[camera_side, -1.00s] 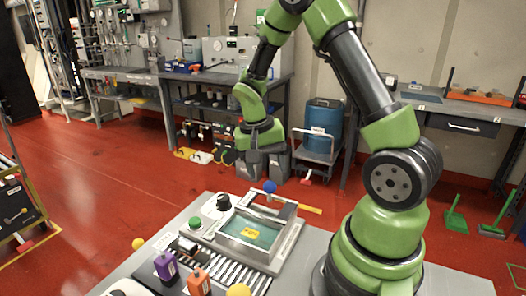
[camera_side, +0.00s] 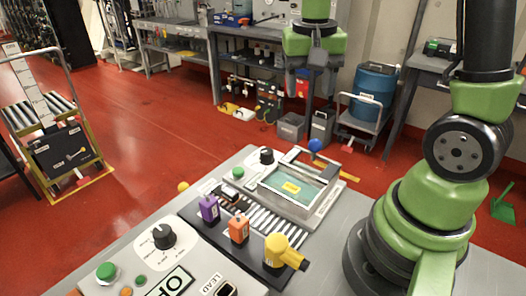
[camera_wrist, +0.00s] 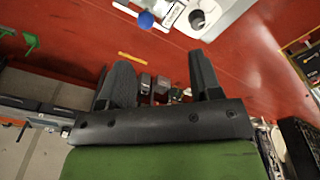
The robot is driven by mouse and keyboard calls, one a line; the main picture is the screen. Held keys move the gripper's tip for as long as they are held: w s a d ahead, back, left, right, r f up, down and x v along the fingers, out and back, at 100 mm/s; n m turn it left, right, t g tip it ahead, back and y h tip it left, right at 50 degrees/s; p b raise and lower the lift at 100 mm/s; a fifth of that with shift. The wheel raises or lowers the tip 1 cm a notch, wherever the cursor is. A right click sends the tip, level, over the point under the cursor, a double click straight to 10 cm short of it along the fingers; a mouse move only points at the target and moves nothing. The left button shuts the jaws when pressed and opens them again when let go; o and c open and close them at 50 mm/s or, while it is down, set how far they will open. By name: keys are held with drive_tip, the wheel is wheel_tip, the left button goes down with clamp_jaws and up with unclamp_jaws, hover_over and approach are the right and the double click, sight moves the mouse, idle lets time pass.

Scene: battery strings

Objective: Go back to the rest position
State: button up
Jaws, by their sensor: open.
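My gripper (camera_wrist: 160,85) is open and empty in the wrist view, with two dark fingers apart and red floor beyond them. In the side view my gripper (camera_side: 318,62) hangs at the top, high above the floor and behind the grey work table (camera_side: 330,245). It touches nothing. The fingertips are small and partly blend with the dark bench behind them.
The table holds a framed tray (camera_side: 300,190), a purple block (camera_side: 208,208), an orange block (camera_side: 238,229), a yellow piece (camera_side: 279,250) and a panel with a black knob (camera_side: 163,236). A blue barrel (camera_side: 374,90) stands on a cart behind. Open floor lies left.

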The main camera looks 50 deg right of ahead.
drive_tip(key=s+a+r+n+t+y, duration=0.3)
drive_tip(key=s+a+r+n+t, duration=0.2)
drive_tip(key=s+a, duration=0.5)
wheel_tip(320, 180, up, 3)
drive_tip(key=shift+a+r+n+t, duration=0.1)
drive_tip(key=shift+a+n+t, duration=0.25)
drive_tip(key=shift+t, duration=0.65)
